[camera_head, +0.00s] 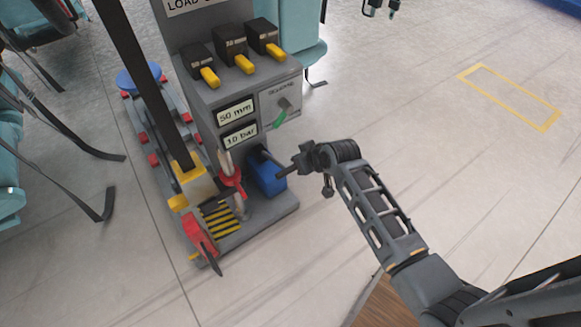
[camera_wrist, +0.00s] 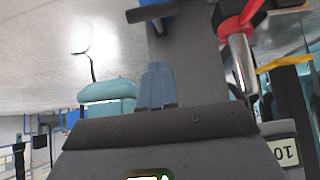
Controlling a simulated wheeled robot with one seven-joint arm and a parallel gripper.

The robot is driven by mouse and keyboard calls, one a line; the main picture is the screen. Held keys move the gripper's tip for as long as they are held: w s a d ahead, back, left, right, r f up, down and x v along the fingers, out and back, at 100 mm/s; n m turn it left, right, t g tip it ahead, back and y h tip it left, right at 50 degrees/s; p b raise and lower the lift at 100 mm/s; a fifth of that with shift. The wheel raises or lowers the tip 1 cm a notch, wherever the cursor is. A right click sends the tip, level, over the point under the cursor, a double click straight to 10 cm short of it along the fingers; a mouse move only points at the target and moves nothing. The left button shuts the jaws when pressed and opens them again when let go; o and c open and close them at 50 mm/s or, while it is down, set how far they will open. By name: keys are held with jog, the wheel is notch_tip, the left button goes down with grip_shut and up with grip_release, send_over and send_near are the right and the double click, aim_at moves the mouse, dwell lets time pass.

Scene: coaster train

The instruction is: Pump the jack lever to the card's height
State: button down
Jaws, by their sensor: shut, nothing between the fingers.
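The grey jack station (camera_head: 228,92) stands left of centre in the head view, with white cards reading 50 mm (camera_head: 236,113) and 10 bar (camera_head: 240,136). A blue pump block (camera_head: 267,176) sits on its base, with a dark rod-like lever (camera_head: 272,160) by its top. The blue block (camera_wrist: 150,12) and the dark rod (camera_wrist: 163,22) also show at the top of the wrist view. My gripper (camera_head: 300,162) is just right of the block; its blue-grey fingers (camera_wrist: 158,75) are shut and empty. The wrist view shows a gap between fingers and rod, but contact is unclear in the head view.
A red fitting (camera_head: 231,180) on a metal cylinder stands left of the block. A red part with a dark handle (camera_head: 203,238) is at the base's front. Floor to the right is clear.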

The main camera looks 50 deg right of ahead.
jog(key=b, duration=0.3)
send_over(289, 172)
notch_tip(289, 172, down, 6)
jog(key=shift+f, duration=0.25)
jog(key=shift+s+a+f+b, duration=0.1)
jog(key=shift+s+f+b, duration=0.1)
jog(key=shift+f, duration=0.65)
jog(key=shift+s+a+f+b, duration=0.1)
jog(key=shift+f+b, duration=0.1)
jog(key=shift+f, duration=0.65)
jog(key=shift+f, duration=0.1)
jog(key=shift+s+a+f+b, duration=0.1)
jog(key=shift+s+f+b, duration=0.35)
jog(key=shift+f, duration=0.35)
jog(key=shift+r, duration=0.1)
